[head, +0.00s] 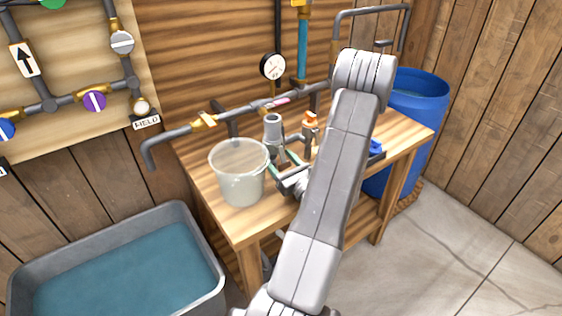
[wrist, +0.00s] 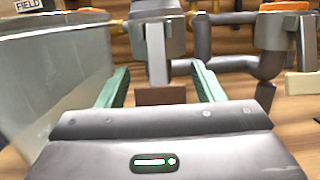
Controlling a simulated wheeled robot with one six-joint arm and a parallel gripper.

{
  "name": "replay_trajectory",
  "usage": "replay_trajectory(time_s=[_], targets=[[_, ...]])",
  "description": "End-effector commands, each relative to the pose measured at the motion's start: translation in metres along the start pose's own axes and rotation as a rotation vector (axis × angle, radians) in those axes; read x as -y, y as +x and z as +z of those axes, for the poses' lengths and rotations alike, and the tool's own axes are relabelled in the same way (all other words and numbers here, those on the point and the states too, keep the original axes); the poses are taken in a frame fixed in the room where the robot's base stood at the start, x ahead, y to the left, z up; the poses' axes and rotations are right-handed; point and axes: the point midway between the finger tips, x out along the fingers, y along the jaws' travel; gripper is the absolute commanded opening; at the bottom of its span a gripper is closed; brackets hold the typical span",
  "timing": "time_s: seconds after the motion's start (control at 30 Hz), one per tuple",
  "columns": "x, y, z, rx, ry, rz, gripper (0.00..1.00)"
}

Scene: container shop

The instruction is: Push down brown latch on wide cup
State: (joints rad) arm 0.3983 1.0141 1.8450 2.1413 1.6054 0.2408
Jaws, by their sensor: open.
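The wide cup (head: 238,180), which I take to be the translucent grey bucket-like vessel, stands at the left end of the wooden bench. Its side fills the left of the wrist view (wrist: 45,85). My gripper (head: 284,160) is just right of this vessel, low over the bench. In the wrist view its two teal fingers (wrist: 160,78) are apart. A small brown block (wrist: 160,95), possibly the brown latch, shows between them, below a pale upright post (wrist: 157,55). I cannot tell what the block is joined to, or whether a finger touches it.
A grey cylindrical fitting (head: 273,132) stands behind my gripper, with an orange-topped fitting (head: 310,122) to its right. A pipe (head: 185,137) runs along the back. A water-filled trough (head: 205,232) is at lower left, a blue barrel (head: 425,95) at right.

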Motion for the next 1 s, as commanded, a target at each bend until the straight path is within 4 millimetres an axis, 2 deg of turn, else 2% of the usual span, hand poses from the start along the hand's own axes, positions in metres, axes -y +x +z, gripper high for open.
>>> replay_trajectory(time_s=[0.17, 0.7, 1.0], targets=[[0.002, -0.013, -0.001, 0.0, 0.0, -0.004, 0.62], [0.001, -0.113, -0.001, 0.0, 0.001, -0.005, 0.62], [0.0, -0.136, -0.001, 0.0, 0.0, -0.001, 0.62]])
